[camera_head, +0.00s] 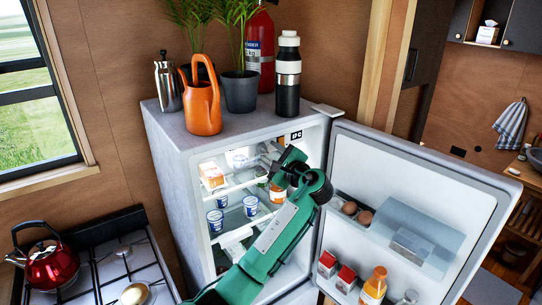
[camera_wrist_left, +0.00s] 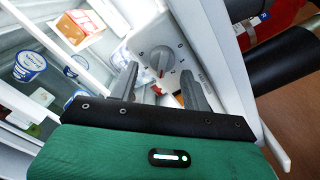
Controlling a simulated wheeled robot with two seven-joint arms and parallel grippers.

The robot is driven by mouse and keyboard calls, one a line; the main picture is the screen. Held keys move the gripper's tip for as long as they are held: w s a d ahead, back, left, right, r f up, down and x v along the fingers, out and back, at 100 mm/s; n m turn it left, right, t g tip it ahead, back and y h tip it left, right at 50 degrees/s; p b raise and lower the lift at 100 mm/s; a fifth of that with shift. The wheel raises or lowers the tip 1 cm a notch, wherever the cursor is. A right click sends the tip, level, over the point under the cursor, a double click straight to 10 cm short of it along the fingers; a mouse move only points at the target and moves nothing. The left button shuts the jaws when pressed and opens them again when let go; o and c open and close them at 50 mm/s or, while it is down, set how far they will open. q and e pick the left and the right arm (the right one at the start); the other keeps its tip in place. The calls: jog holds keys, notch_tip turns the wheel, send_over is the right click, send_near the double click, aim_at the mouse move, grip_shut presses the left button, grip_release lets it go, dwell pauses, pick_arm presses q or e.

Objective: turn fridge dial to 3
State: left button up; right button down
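The fridge dial (camera_wrist_left: 160,57) is a round grey knob with a red pointer on a white panel with printed numbers. The pointer slants towards the lower side of the dial in the wrist view. I cannot read which number it marks. My left gripper (camera_wrist_left: 161,82) is open, its two grey fingers apart and aimed at the dial, with nothing between them. I cannot tell whether a finger touches the panel. In the head view my left gripper (camera_head: 273,156) is inside the upper part of the open fridge (camera_head: 167,150), and the arm hides the dial. My right gripper is not in view.
The fridge door (camera_head: 420,170) stands open on the right, with eggs, cartons and a bottle in it. Fridge shelves hold a carton (camera_head: 211,176) and several tubs (camera_head: 250,205). An orange watering can (camera_head: 202,105), plants and bottles stand on top. A stove (camera_head: 110,260) is left.

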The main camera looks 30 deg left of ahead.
pick_arm(q)
jog(key=b+v, duration=0.6)
jog(key=v, duration=0.7)
jog(key=shift+d+b, duration=0.4)
jog(key=shift+s, duration=0.15)
